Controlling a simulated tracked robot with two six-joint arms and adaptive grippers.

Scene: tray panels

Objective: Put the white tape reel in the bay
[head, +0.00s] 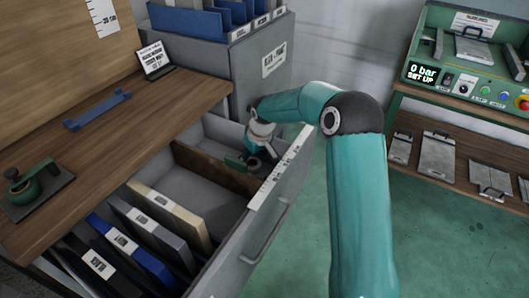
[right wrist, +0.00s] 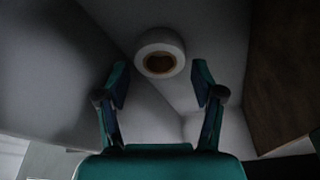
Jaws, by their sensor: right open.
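The white tape reel (right wrist: 160,40), a white ring with a brown core, shows in the right wrist view just beyond my right fingertips and roughly centred between them. My right gripper (right wrist: 161,76) is open, with a finger on either side and nothing held. In the head view my right gripper (head: 255,157) reaches down into the far part of the open grey drawer (head: 262,218), beside a brown divider (head: 215,168). I cannot make out the reel there. The drawer has an empty middle compartment (head: 188,187); which compartment is the bay I cannot tell. My left gripper is out of view.
Several upright binders (head: 165,215) fill the near part of the drawer. The wooden worktop (head: 110,145) holds a blue handle-like bar (head: 97,112), a green device (head: 30,188) and a small sign (head: 154,58). A green control panel (head: 470,95) stands at the right.

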